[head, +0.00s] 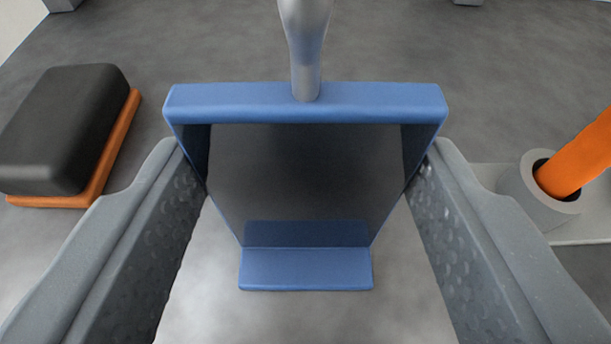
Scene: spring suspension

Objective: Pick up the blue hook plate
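The blue hook plate (306,103) is in the middle of the head view. It is an open frame with a wide top bar, two side walls and a narrower lower lip (305,270). A grey metal rod (306,50) meets its top bar and runs up out of view. My gripper (306,175) has one finger on each side of the plate. Both fingertips appear to press against its outer side walls, with no gap visible. The fingers hide part of those walls. I cannot tell what, if anything, the lower lip rests on.
A black block on an orange base (65,130) lies at the left. At the right, an orange cylinder (578,160) stands tilted in a grey round socket (545,205) on a light plate. The grey floor between them and the blue plate is clear.

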